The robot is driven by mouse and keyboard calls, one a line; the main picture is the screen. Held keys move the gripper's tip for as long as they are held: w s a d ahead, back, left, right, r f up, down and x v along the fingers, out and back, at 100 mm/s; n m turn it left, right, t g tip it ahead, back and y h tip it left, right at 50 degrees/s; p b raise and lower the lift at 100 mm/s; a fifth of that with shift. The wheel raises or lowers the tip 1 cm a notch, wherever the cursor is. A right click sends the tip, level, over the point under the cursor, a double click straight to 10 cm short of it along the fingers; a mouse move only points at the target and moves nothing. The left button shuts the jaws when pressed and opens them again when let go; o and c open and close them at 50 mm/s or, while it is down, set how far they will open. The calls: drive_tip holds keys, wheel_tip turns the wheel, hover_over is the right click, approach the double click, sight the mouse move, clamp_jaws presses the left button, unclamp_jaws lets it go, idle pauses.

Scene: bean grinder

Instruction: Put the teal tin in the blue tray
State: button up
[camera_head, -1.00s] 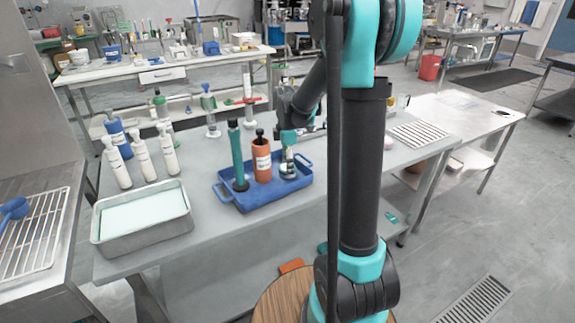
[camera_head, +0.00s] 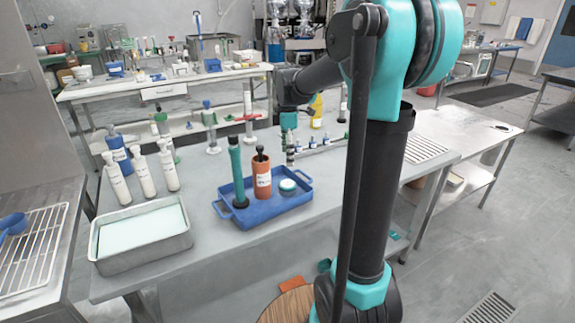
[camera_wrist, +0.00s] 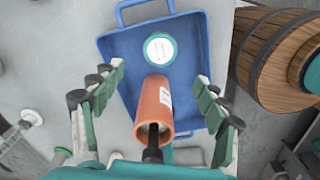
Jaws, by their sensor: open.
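The teal tin (camera_head: 288,186), a short round tin with a pale lid, sits in the right part of the blue tray (camera_head: 262,213). In the wrist view the tin (camera_wrist: 160,48) shows a white label and teal rim inside the tray (camera_wrist: 112,45). My gripper (camera_head: 290,160) is behind and above the tin, apart from it. The tin's underside is hidden.
An orange bottle (camera_head: 262,178) with a black top and a tall green-teal cylinder (camera_head: 237,175) stand in the tray beside the tin. White bottles (camera_head: 142,174) and a metal pan (camera_head: 140,240) are to the left. A wooden barrel (camera_wrist: 265,60) shows in the wrist view.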

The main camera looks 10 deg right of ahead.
drive_tip(key=s+f+m, duration=0.2)
drive_tip(key=s, duration=0.1)
drive_tip(key=s+d+f+m+t, duration=0.1)
drive_tip(key=s+f+m, duration=0.1)
drive_tip(key=s+m, duration=0.1)
drive_tip(key=s+d+f+m+t, duration=0.1)
drive_tip(key=s+f+m, duration=0.1)
drive_tip(key=s+m, duration=0.1)
drive_tip(key=shift+s+d+f, duration=0.15)
drive_tip(key=shift+s+f, duration=0.25)
drive_tip(key=shift+s, duration=0.4)
drive_tip(key=s+d+f+m+t, duration=0.1)
drive_tip(key=s+f+m+t, duration=0.1)
drive_tip(key=s+f+m, duration=0.6)
drive_tip(key=s+m, duration=0.1)
drive_tip(key=s, duration=0.3)
drive_tip(key=shift+d+f+m, duration=0.25)
drive_tip(key=shift+f+m, duration=0.05)
drive_tip(key=shift+f, duration=0.05)
